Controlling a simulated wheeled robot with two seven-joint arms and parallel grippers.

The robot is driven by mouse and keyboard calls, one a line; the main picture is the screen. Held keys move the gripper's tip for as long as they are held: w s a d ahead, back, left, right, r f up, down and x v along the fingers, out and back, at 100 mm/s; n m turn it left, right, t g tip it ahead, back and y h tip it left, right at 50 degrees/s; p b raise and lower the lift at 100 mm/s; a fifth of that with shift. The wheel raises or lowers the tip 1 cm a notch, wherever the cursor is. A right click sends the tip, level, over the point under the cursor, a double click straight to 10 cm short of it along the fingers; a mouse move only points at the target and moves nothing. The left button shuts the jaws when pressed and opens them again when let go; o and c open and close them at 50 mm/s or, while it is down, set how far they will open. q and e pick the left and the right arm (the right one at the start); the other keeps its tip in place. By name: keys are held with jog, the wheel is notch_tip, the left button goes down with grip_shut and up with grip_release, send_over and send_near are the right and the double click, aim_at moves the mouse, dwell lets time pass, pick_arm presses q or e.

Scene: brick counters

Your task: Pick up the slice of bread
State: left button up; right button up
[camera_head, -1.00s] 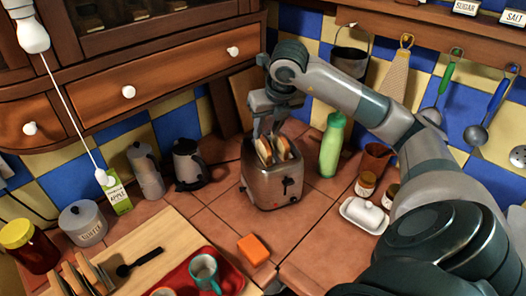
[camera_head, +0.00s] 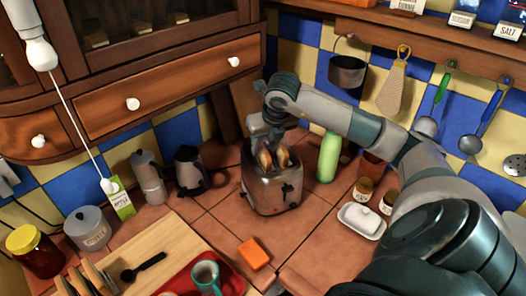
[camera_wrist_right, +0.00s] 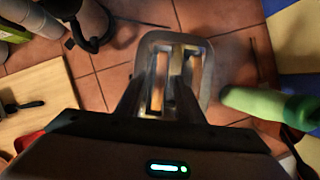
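Two slices of bread stand upright in the slots of a metal toaster (camera_head: 270,195). The left slice (camera_head: 264,159) and the right slice (camera_head: 282,157) stick out at the top. My right gripper (camera_head: 270,143) points down over the toaster, partly covering the slices' tops. In the right wrist view the toaster's rim (camera_wrist_right: 203,112) frames both slices. There my right gripper (camera_wrist_right: 160,92) is open, its fingers apart on either side of the left slice (camera_wrist_right: 157,80); the right slice (camera_wrist_right: 194,72) is outside them. I cannot tell whether either finger touches bread. My left gripper is not in view.
A green bottle (camera_head: 329,158) stands close to the toaster's right. A dark kettle (camera_head: 188,168) stands to its left. Tiled counter is free around the toaster.

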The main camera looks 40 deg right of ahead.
dwell(0.4)
grip_shut()
notch_tip(320, 180, up, 8)
jog(key=b, duration=0.3)
jog(key=shift+r, duration=1)
